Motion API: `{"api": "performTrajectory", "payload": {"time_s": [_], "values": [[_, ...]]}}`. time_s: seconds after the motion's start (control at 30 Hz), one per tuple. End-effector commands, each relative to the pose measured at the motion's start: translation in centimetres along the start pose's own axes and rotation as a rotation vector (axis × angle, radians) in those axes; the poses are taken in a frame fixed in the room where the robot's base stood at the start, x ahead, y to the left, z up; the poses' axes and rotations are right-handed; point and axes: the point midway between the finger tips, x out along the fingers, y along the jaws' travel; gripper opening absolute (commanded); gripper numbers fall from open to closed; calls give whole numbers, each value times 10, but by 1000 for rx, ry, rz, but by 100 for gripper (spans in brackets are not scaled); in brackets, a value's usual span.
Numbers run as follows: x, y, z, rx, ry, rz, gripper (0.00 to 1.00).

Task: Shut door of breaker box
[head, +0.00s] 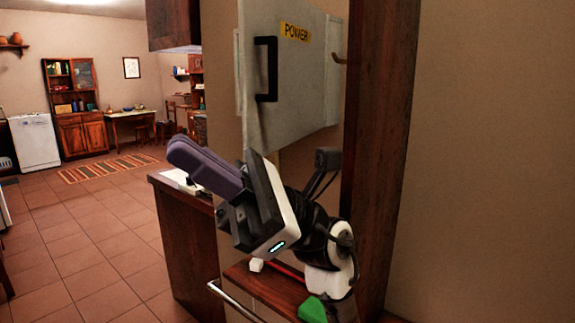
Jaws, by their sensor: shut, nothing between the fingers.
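The breaker box door (297,85) is a light grey panel with a yellow POWER label and a black handle (266,69), at the top centre of the head view. It stands at an angle to the wall and looks open; how far cannot be told. The box body behind it is mostly hidden. My gripper (179,151) has purple fingers that are closed together and empty. It points to the left, below and left of the door, and the fingers look apart from it.
A dark wood post (378,150) stands right of the box. Below is a wooden counter (192,235) with a metal rail (235,301) and a green object (313,310). A white appliance (35,142) and a hutch (76,100) are far left. The tiled floor (95,235) at left is open.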

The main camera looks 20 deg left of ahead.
Motion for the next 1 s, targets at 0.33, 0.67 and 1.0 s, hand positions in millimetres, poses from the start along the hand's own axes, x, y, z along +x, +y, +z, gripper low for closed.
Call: {"api": "performTrajectory", "payload": {"time_s": [0.33, 0.67, 1.0], "values": [[-103, -18, 63, -976, 757, -48, 0], [-170, -9, 125, -1325, 1283, 36, 0], [-152, -36, 98, -1334, 1294, 47, 0]]}}
